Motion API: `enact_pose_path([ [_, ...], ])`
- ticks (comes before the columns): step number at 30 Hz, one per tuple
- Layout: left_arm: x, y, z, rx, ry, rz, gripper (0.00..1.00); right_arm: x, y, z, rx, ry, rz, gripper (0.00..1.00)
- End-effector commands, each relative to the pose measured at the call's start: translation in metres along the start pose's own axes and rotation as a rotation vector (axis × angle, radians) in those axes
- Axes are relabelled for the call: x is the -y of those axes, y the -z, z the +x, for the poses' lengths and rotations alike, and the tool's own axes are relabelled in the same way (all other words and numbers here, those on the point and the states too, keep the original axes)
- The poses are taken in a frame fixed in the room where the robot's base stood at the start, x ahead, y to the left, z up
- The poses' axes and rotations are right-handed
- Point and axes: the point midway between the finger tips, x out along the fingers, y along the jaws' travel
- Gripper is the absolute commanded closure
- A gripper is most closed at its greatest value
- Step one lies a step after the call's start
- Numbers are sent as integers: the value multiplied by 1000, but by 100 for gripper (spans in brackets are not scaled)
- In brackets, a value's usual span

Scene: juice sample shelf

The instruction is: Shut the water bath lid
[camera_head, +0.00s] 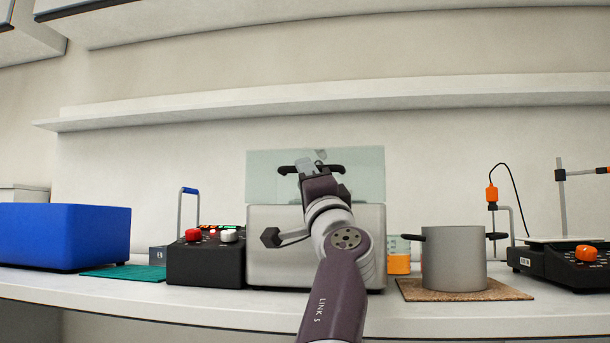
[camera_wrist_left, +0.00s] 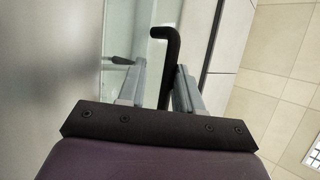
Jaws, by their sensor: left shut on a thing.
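The water bath is a light grey box (camera_head: 265,262) at the middle of the bench in the head view. Its clear, pale green lid (camera_head: 365,170) stands raised, roughly upright, above the box. A black bar handle (camera_head: 286,170) crosses the lid. My left gripper (camera_head: 318,164) is at this handle, in front of the lid, its arm coming up from below. In the left wrist view, the black handle (camera_wrist_left: 173,42) runs between the two grey fingers of the left gripper (camera_wrist_left: 155,78), which is shut on it. My arm hides part of the box front. My right gripper is not seen.
A black control box (camera_head: 206,262) with red and white knobs stands close left of the bath. A blue tub (camera_head: 65,236) is farther left. An orange-filled beaker (camera_head: 399,263) and a metal pot (camera_head: 454,258) stand to the right. A shelf (camera_head: 330,93) runs above.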

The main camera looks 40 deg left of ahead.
Motion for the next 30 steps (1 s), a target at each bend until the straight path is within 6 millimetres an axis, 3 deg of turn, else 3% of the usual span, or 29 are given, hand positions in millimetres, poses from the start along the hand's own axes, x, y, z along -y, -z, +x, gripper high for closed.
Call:
enact_pose_path([
  [1,-9,3,1,-6,-14,5,75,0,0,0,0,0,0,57],
  [7,-12,2,-16,-6,-11,3,75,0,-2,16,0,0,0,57],
  [15,-10,-1,-87,-6,-4,-2,75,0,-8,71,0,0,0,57],
  [24,3,0,-124,-1,0,-1,75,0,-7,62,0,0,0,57],
  [30,4,-1,-129,-1,3,-2,75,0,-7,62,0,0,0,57],
])
